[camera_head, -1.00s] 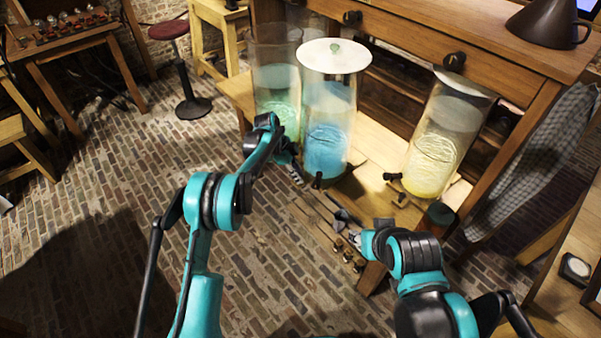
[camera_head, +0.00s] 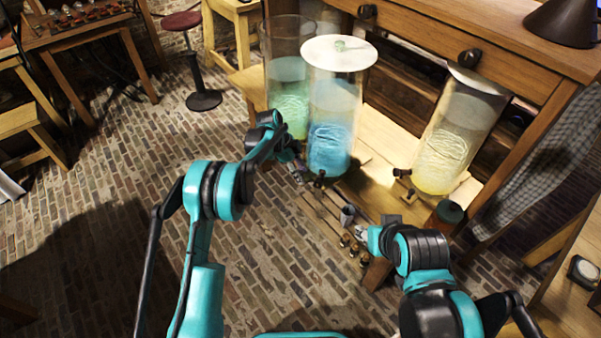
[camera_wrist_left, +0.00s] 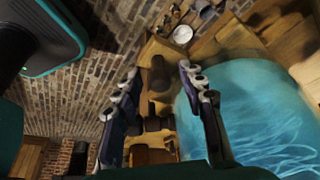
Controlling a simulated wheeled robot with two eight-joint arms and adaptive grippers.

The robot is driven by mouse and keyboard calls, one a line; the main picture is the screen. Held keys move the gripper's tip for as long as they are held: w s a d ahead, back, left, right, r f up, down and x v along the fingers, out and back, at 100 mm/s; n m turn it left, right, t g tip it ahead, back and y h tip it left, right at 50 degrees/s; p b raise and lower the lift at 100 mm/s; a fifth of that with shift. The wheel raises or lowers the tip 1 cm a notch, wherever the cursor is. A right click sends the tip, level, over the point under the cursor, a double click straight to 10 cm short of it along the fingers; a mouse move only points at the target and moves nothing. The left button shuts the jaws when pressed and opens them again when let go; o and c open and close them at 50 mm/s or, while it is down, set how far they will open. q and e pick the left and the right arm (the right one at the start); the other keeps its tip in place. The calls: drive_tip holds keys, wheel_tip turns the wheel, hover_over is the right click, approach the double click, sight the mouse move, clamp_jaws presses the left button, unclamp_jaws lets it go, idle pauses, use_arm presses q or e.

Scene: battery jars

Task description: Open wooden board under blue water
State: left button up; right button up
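A tall clear jar of blue water (camera_head: 329,148) with a white round lid stands on a light wooden board (camera_head: 372,190) of the low shelf. It fills the right of the left wrist view (camera_wrist_left: 265,120). My left gripper (camera_head: 297,170) is small beside the jar's lower front-left side. In the left wrist view my left gripper (camera_wrist_left: 160,95) is open, its two fingers apart. A dark knobbed fitting (camera_wrist_left: 153,122) shows between and beyond the fingers, and I cannot tell whether they touch it. My right gripper (camera_head: 353,226) is low in front of the shelf, its fingers too small to read.
A jar of green liquid (camera_head: 288,100) stands behind left of the blue one, and a jar of yellow liquid (camera_head: 447,145) stands to the right. Several small knobs (camera_head: 352,252) line the shelf's lower front. The brick floor (camera_head: 110,180) on the left is free.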

use_arm(q)
drive_tip(key=shift+r, duration=0.1)
drive_tip(key=v, duration=1.1)
drive_tip(key=shift+r, duration=0.4)
drive_tip(key=shift+a, duration=0.1)
drive_tip(key=s+a+r+n+t+y, duration=0.1)
drive_tip(key=s+a+r+n+t, duration=0.1)
drive_tip(key=s+a+r+n, duration=0.4)
drive_tip(key=s+a+r+n+t+y, duration=0.1)
drive_tip(key=s+a+r+n+t, duration=0.2)
drive_tip(key=s+r, duration=0.65)
drive_tip(key=s+a+f+n+t+y, duration=0.1)
drive_tip(key=s+a+f+n, duration=0.2)
drive_tip(key=s, duration=0.7)
drive_tip(key=s+a+f+n+t+y, duration=0.1)
drive_tip(key=s+a+f+n+t, duration=0.1)
drive_tip(key=s+n, duration=0.5)
drive_tip(key=s+a+f, duration=0.1)
drive_tip(key=s, duration=0.2)
drive_tip(key=shift+a+f+n+y, duration=0.2)
drive_tip(key=shift+n+y, duration=0.1)
drive_tip(key=shift+n, duration=0.1)
